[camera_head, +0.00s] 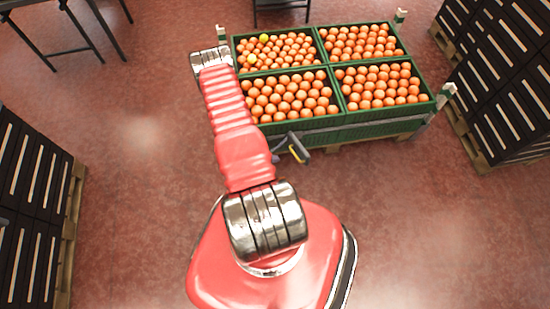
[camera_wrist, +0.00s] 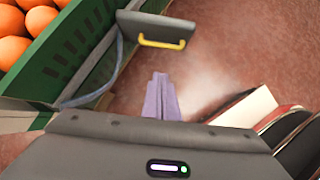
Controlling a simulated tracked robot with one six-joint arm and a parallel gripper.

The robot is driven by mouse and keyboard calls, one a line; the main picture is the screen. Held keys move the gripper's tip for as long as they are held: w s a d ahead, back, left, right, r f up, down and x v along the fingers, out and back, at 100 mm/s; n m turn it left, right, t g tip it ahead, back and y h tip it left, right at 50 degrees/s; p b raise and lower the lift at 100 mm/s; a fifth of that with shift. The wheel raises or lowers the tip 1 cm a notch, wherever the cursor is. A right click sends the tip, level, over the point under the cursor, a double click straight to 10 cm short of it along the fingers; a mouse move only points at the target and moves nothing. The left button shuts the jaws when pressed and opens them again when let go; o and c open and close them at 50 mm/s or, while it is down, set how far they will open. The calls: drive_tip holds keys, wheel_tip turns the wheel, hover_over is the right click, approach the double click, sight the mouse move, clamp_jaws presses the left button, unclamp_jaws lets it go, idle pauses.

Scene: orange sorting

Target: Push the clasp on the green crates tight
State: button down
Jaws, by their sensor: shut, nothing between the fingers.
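Several green crates (camera_head: 330,131) full of oranges stand together at the top of the head view. The side wall of one green crate (camera_wrist: 55,70) also shows at the left of the wrist view. A dark grey clasp (camera_head: 302,147) with a yellow handle sticks out from the crates' front side, beside my arm. In the wrist view the clasp (camera_wrist: 155,27) stands away from the crate wall, with a grey strap (camera_wrist: 92,97) running from it. My gripper (camera_wrist: 160,77) is shut and empty, its fingertips below the clasp in the picture and apart from it. My arm hides it in the head view.
A dark table (camera_head: 65,20) is at the top left. The red floor around the crates' front is clear.

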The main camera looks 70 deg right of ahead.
drive_tip(key=s+d+r+x, duration=0.1)
drive_tip(key=x, duration=1)
drive_tip(key=shift+d+r, duration=0.2)
drive_tip(key=shift+r, duration=0.1)
drive_tip(key=shift+s, duration=0.3)
